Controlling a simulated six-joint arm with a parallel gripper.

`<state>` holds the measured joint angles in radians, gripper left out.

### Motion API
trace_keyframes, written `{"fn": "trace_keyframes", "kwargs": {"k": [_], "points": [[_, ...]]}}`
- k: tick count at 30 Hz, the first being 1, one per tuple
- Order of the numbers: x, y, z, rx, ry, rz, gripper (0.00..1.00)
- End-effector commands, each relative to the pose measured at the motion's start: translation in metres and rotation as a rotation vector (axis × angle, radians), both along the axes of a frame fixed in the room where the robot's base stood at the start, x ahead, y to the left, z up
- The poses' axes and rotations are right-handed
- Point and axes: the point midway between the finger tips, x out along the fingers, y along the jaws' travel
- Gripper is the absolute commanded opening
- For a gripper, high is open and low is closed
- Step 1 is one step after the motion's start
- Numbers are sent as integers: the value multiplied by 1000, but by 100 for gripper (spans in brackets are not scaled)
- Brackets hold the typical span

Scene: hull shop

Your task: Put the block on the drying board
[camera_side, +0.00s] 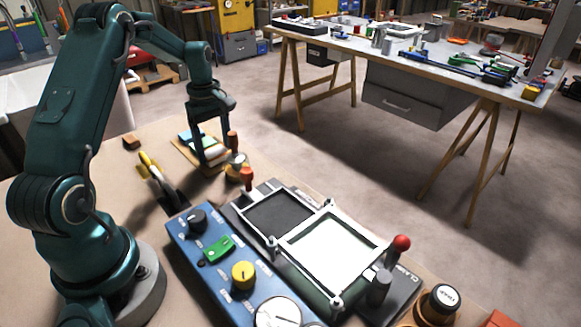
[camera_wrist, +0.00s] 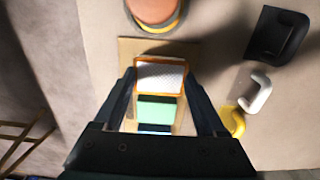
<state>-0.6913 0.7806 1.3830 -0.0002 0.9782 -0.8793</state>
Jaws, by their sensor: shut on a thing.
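My gripper (camera_side: 215,150) points down over a tan wooden board (camera_side: 181,147) on the workbench, left of centre in the side view. In the wrist view its fingers (camera_wrist: 160,74) are closed on the two sides of a white, mesh-textured block (camera_wrist: 161,77) with an orange edge. A green block (camera_wrist: 157,110) and a dark blue piece, partly hidden by my gripper, lie beside it over the board (camera_wrist: 126,48). In the side view the blue piece (camera_side: 189,134) shows left of my fingers. Whether the held block touches the board cannot be told.
A round, orange-topped object (camera_wrist: 155,10) stands close beyond the board. Black (camera_wrist: 277,35), white (camera_wrist: 257,92) and yellow (camera_wrist: 233,121) curved pieces lie to its right. A blue control box (camera_side: 215,255) and a hinged white frame (camera_side: 330,250) fill the bench front.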

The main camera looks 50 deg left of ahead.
Motion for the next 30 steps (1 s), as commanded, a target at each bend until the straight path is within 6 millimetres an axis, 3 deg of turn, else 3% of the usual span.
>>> {"fn": "trace_keyframes", "kwargs": {"k": [11, 12, 14, 23, 30], "points": [[0, 0, -6, 0, 0, 0, 25], [0, 0, -6, 0, 0, 0, 81], [0, 0, -6, 0, 0, 0, 100], [0, 0, -2, 1, -2, 0, 100], [1, 1, 30, 3, -3, 0, 100]]}}
